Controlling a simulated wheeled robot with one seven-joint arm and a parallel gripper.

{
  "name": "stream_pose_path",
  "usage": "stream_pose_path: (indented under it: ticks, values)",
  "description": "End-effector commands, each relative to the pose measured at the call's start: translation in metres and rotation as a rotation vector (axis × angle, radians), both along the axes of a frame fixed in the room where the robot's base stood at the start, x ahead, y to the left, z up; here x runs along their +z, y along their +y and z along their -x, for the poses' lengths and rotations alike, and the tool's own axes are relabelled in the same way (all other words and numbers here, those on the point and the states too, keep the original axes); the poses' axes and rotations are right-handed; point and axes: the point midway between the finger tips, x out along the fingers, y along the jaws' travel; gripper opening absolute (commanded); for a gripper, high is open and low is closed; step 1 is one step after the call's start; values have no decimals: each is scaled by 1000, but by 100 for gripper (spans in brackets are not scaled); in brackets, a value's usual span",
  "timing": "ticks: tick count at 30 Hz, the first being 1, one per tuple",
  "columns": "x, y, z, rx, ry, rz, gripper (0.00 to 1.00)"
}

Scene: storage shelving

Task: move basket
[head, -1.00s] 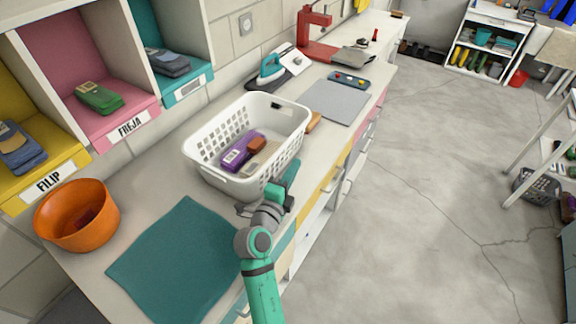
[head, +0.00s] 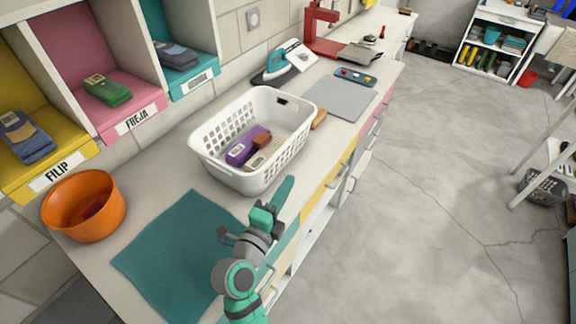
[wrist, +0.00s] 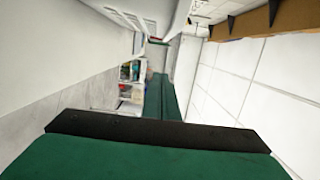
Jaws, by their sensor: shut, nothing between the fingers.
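The white perforated basket (head: 262,178) stands upright on the counter in the head view. It holds a purple pack (head: 247,146) and a few brown and beige items. My gripper (head: 284,190) is shut and empty, just in front of the basket's near right corner, by the counter's front edge. I cannot tell whether its tip touches the basket. In the wrist view my green fingers (wrist: 156,100) show in the middle, and the basket is not visible there.
A teal mat (head: 180,250) and an orange bowl (head: 83,235) lie left of the basket. Labelled cubbies (head: 130,120) line the wall. Behind the basket are an iron (head: 277,66), a grey mat (head: 340,97) and a red press (head: 320,30). Open floor (head: 450,180) lies right.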

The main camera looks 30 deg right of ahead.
Motion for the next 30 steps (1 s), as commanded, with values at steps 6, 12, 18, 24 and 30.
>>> stream_pose_path:
  ticks: [6,12,18,24,30]
  values:
    - [2,-10,-16,12,0,0,0]
    - [2,-41,-38,6,-1,-1,0]
    - [2,-74,-59,0,-1,-1,0]
    - [2,-67,-85,4,0,0,0]
    - [2,-61,-97,3,0,0,0]
